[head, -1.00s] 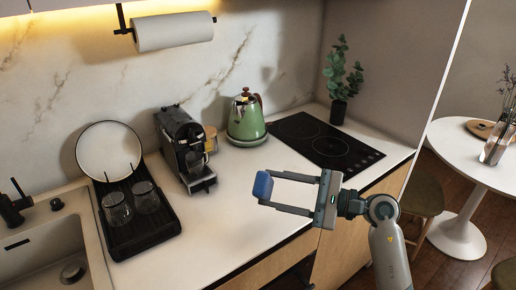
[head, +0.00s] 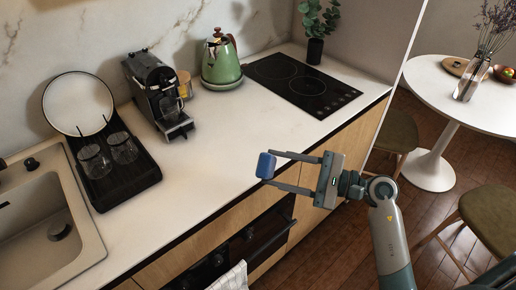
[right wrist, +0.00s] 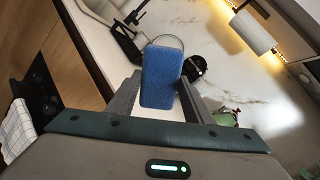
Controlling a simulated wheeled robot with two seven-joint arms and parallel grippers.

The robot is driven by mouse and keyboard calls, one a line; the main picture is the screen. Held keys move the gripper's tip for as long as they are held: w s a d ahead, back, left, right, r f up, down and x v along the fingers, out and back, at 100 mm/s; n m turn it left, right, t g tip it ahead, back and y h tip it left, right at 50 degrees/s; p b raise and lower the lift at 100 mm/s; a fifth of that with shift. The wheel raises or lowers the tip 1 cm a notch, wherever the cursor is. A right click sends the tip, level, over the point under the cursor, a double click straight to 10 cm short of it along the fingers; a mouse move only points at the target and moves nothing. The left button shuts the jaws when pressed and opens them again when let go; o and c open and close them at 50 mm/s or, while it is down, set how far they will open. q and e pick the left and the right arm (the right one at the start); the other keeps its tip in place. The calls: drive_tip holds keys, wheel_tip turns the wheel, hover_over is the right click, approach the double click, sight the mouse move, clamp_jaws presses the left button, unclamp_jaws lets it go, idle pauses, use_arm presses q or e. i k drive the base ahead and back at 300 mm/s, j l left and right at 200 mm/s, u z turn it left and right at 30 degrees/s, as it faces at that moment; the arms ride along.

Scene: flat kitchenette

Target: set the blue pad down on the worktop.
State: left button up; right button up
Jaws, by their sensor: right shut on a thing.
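The blue pad (head: 265,166) is a small block held at the tips of my right gripper (head: 272,168). In the head view it shows over the front part of the white worktop (head: 205,160), near the edge. It looks raised above the surface, but its exact height is hard to tell. The right wrist view shows the blue pad (right wrist: 161,77) upright between the two fingers, with the worktop behind it. My left gripper is not in view.
A dish rack (head: 120,178) with glasses and a plate stands by the sink (head: 45,235). A coffee machine (head: 158,95), a green kettle (head: 221,62) and a black hob (head: 302,85) stand along the back. A towel (head: 230,278) hangs below the edge.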

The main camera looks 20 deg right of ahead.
sight(259, 138)
drive_tip(key=i+l, duration=0.1)
drive_tip(key=l, duration=0.25)
drive_tip(key=i+l, duration=0.15)
drive_tip(key=l, duration=0.2)
drive_tip(key=i+l, duration=0.1)
drive_tip(key=l, duration=0.25)
drive_tip(key=i+l, duration=0.15)
drive_tip(key=l, duration=0.2)
drive_tip(key=u, duration=1.2)
